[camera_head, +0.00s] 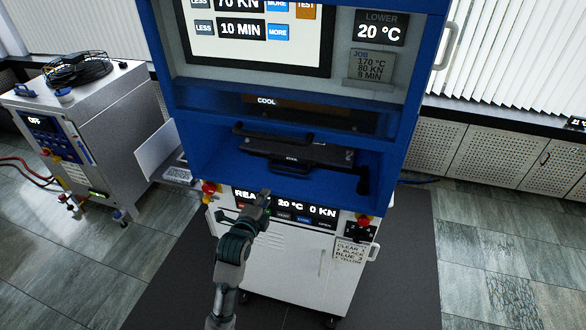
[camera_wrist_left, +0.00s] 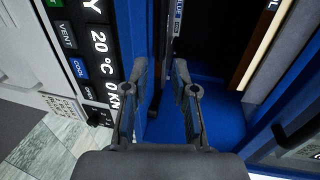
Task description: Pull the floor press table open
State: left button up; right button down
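The floor press has a blue frame (camera_head: 190,115) over a white cabinet (camera_head: 300,265) in the head view. My left gripper (camera_head: 262,196) is in front of the lit lower panel, below the table and apart from the handles. A dark handle shows at the right (camera_wrist_left: 290,138). My right gripper is not in view.
A grey cart (camera_head: 75,125) marked OFF stands at the left. Perforated cabinets (camera_head: 490,155) line the right wall. Dark mat and tiled floor lie free in front.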

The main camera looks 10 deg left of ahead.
aim_at(282, 178)
pick_arm(q)
jog(key=p+x, duration=0.1)
jog(key=x, duration=1.6)
jog(key=shift+s, duration=0.1)
grip_shut()
